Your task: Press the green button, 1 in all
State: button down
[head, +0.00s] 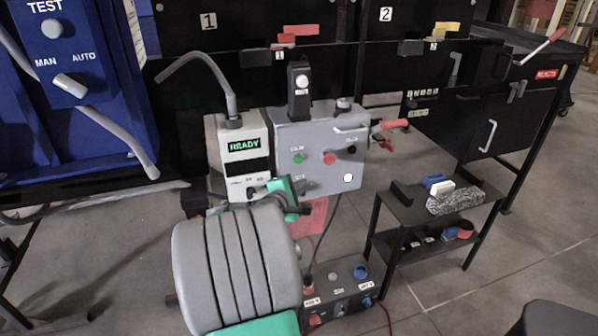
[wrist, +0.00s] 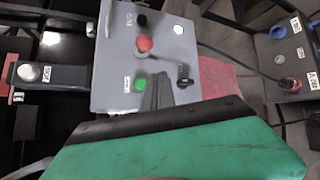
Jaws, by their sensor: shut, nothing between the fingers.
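The green button (head: 298,158) is a small round button on the left part of a grey control box's front face. It also shows in the wrist view (wrist: 140,85), just left of my dark fingers. My gripper (head: 306,209) is shut and empty, in front of the box's lower left part. In the wrist view its fingers (wrist: 159,78) point at the panel beside the green button. I see no contact with the button, but the exact gap to the panel cannot be told. The gripper does not cover the button.
The grey box (head: 318,128) also bears a red button (head: 329,159), a black knob (head: 351,150) and a white button (head: 348,178). A black key-like part (wrist: 183,75) sits near my fingers. A READY display (head: 243,144) stands left. A dark pendant box (head: 340,288) is below.

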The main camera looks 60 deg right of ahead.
aim_at(299, 160)
jog(key=shift+s+d+n+g+h, duration=0.15)
jog(key=shift+s+d+n+h, duration=0.1)
jog(key=shift+s+d, duration=0.25)
jog(key=shift+s+d+n+g+h, duration=0.15)
jog(key=shift+s+d+n, duration=0.15)
jog(key=shift+s, duration=0.3)
jog(key=shift+w+d+f, duration=0.1)
jog(key=w+d+b, duration=0.2)
jog(key=w+d, duration=0.4)
jog(key=shift+w, duration=0.1)
dwell(1.3)
jog(key=shift+w+d, duration=0.25)
jog(key=shift+d, duration=0.05)
